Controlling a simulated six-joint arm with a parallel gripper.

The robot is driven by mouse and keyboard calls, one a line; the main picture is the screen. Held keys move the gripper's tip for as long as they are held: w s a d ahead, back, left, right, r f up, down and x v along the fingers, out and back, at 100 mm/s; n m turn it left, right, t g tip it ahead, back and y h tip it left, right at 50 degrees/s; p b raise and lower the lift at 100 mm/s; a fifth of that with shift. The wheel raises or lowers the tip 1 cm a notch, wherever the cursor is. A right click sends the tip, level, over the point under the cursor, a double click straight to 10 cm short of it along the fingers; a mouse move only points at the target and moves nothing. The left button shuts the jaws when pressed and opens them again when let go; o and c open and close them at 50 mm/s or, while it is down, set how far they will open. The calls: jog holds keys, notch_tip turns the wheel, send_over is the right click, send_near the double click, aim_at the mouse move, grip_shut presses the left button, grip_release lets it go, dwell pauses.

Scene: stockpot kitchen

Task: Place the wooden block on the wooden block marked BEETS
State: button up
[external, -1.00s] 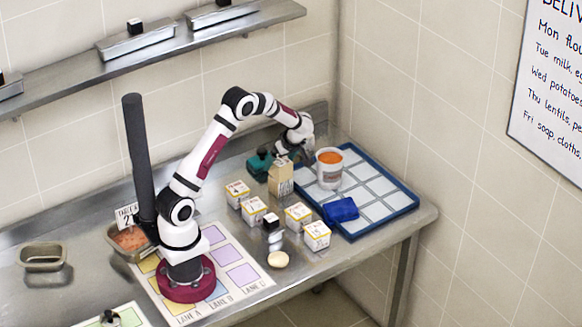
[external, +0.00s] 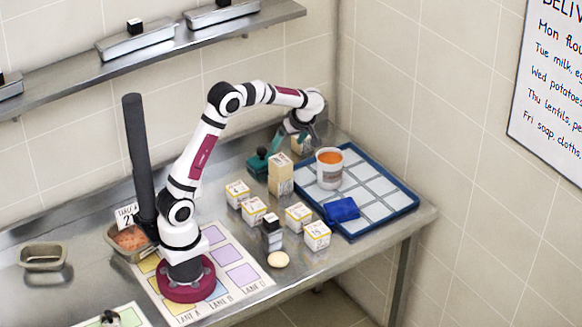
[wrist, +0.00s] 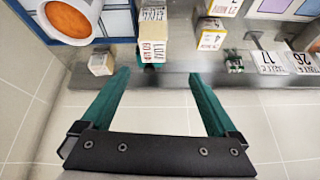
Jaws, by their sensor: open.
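A small plain wooden block (external: 299,146) stands near the back wall, just below my gripper's fingers in the external view. It also shows in the wrist view (wrist: 101,63), beyond the tip of the left finger. A taller tan block or stack (external: 281,175) with printed labels stands nearer the front. In the wrist view it (wrist: 153,38) lies beyond the gap between the fingers; its lettering is too small to read, so I cannot confirm BEETS. My gripper (wrist: 158,77) is open with nothing between its teal fingers; it also shows in the external view (external: 291,138).
A white pot with orange contents (external: 330,168) stands on the blue-rimmed tray (external: 383,228), with a blue cloth (external: 341,209). A dark teal object (external: 258,162) is left of the tall block. Several labelled cubes (external: 298,216) stand in front. The back wall is close.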

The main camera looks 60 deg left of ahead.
jog(key=s+d+m+h, duration=0.2)
jog(key=s+d+m, duration=0.2)
jog(key=s+m, duration=0.7)
jog(key=s+d+r+m+h, duration=0.1)
jog(key=s+d+m, duration=0.4)
jog(key=s+m, duration=0.6)
jog(key=s+h, duration=0.1)
jog(key=s, duration=0.7)
jog(key=shift+m, duration=0.3)
